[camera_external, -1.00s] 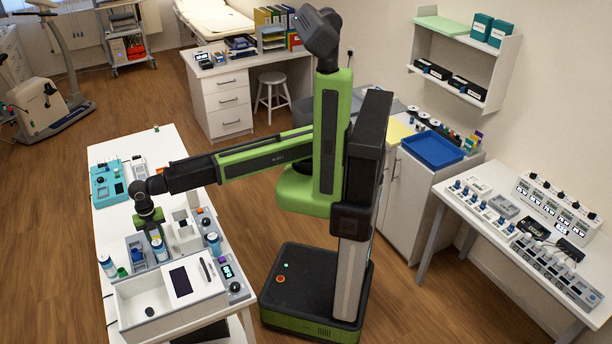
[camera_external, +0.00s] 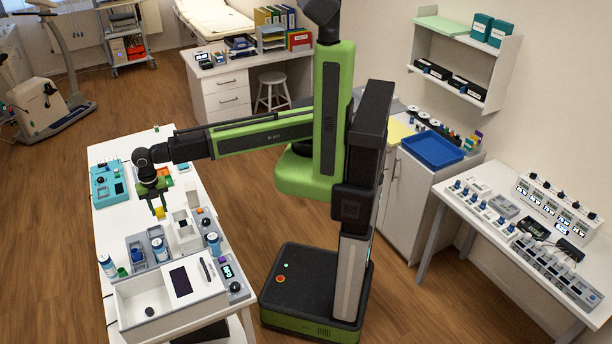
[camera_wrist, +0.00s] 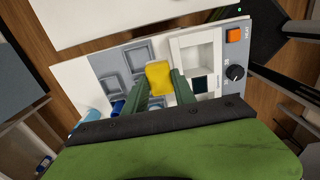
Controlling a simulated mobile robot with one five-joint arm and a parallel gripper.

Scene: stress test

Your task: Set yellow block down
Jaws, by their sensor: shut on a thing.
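The yellow block (camera_wrist: 159,78) is held between the two green fingers of my gripper (camera_wrist: 158,92) in the wrist view. In the external view the yellow block (camera_external: 160,212) hangs below my gripper (camera_external: 158,204), above the white table (camera_external: 112,222). It is apart from the grey tray below it. The grey tray (camera_wrist: 137,56) with square recesses lies beneath the block in the wrist view. The fingers cover part of the tray.
A white device with an orange button (camera_wrist: 233,36) and a black knob (camera_wrist: 235,72) stands beside the recesses. A white bin (camera_external: 150,311) is at the table's near end. A teal case (camera_external: 108,184) lies at the far left.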

